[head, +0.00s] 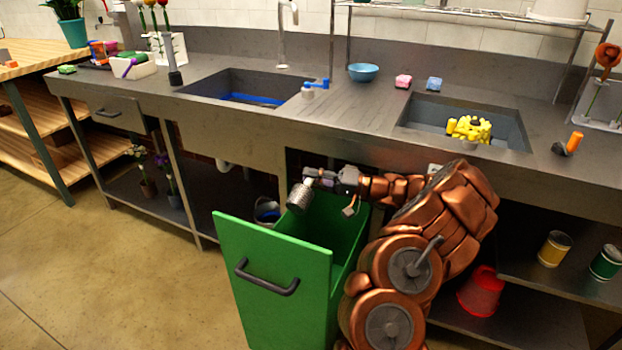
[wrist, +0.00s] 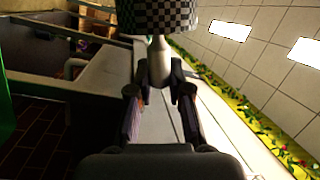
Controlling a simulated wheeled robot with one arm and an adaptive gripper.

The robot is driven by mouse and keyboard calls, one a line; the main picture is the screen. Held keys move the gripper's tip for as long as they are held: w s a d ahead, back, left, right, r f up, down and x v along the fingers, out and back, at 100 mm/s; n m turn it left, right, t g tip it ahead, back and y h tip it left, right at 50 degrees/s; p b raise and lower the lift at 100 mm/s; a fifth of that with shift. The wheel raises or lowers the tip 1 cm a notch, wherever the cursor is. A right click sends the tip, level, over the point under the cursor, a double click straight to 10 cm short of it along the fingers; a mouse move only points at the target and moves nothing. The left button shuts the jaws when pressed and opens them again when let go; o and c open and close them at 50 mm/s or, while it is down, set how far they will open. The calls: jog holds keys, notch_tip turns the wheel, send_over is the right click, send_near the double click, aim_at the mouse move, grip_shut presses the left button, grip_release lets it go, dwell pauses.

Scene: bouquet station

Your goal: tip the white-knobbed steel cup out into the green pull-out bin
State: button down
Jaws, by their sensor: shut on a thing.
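The steel cup (head: 299,197) is a small grey patterned cylinder, tilted, above the left part of the open green bin. My gripper (head: 321,179) is beside it on the right, shut on its pale knob. In the wrist view the cup's checkered wall (wrist: 165,14) is at the top edge, and the white knob (wrist: 158,62) sits between the fingertips of my gripper (wrist: 158,88). The cup's mouth and contents cannot be made out. The green pull-out bin (head: 270,268) is drawn out from under the counter, its top open. Its floor is hidden.
The steel counter (head: 335,128) runs behind the bin, with a sink on each side. A blue bowl (head: 363,72) and yellow object (head: 468,129) are on it or at the right sink. A red bucket (head: 481,291) is on the lower shelf. The floor left of the bin is clear.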

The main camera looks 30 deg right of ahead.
aim_at(304, 191)
jog(key=n+b, duration=0.1)
jog(key=n, duration=0.1)
jog(key=a+r+n+g+b, duration=0.1)
jog(key=n+b, duration=0.1)
jog(key=n+h+b, duration=0.1)
jog(key=n+b, duration=0.1)
jog(key=shift+s+a+r, duration=0.15)
jog(key=shift+s+r, duration=0.25)
jog(key=n+b, duration=0.1)
jog(key=b, duration=0.3)
jog(key=a+n+h+b, duration=0.1)
jog(key=n+b, duration=0.1)
jog(key=b, duration=0.3)
jog(key=s+a+n+g+b, duration=0.1)
jog(key=n+b, duration=0.1)
jog(key=b, duration=0.2)
jog(key=shift+s+r, duration=0.1)
jog(key=shift+r, duration=0.3)
jog(key=b, duration=0.2)
jog(key=n+h+b, duration=0.1)
jog(key=b, duration=0.1)
jog(key=shift+s+a+r, duration=0.2)
jog(key=shift+a, duration=0.15)
jog(key=shift+n, duration=0.3)
jog(key=shift+r+b, duration=0.25)
jog(key=shift+b, duration=0.2)
